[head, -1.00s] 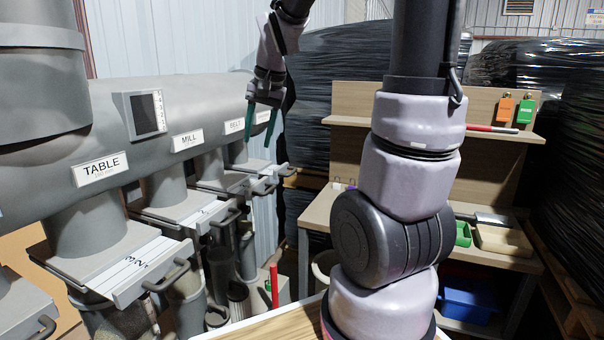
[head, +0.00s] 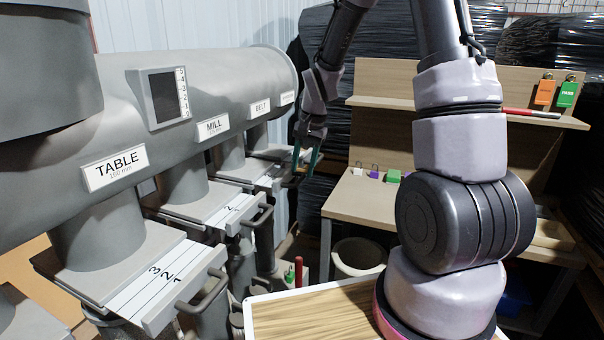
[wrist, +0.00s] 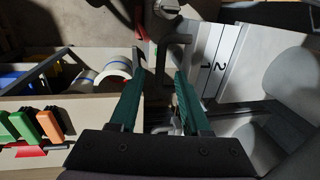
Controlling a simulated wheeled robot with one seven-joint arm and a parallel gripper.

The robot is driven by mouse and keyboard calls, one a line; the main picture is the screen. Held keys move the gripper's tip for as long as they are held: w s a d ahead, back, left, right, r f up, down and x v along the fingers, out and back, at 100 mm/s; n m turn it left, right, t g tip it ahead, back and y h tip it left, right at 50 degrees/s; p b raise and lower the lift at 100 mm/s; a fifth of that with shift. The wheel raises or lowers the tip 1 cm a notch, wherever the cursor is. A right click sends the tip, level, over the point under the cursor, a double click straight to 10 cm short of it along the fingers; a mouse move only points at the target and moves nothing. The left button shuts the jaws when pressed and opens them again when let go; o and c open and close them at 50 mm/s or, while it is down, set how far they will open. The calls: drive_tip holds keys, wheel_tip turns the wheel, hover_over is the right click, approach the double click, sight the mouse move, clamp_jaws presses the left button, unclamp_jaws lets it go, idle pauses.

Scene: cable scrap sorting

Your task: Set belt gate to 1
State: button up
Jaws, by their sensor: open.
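The grey gate under the BELT label (head: 260,108) has a pale sliding plate (head: 252,172) below its pipe, partly hidden behind the MILL gate. My gripper (head: 306,160) hangs beside the end of this gate, with its green fingers pointing down. In the wrist view my gripper (wrist: 160,80) is open and empty. A grey bar handle (wrist: 175,45) shows just beyond the fingertips, close to the right finger; I cannot tell whether they touch. To its right a pale plate (wrist: 215,65) shows the numbers 1 and 2.
The MILL gate (head: 222,208) and TABLE gate (head: 150,275) stand nearer, with projecting handles. A small display (head: 167,97) is on the big pipe. A wooden-topped table (head: 315,315) is in front.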

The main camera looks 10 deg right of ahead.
drive_tip(key=shift+w+a+f, duration=0.1)
drive_tip(key=shift+a+f, duration=0.1)
drive_tip(key=shift+f, duration=1)
clamp_jaws()
idle(0.6)
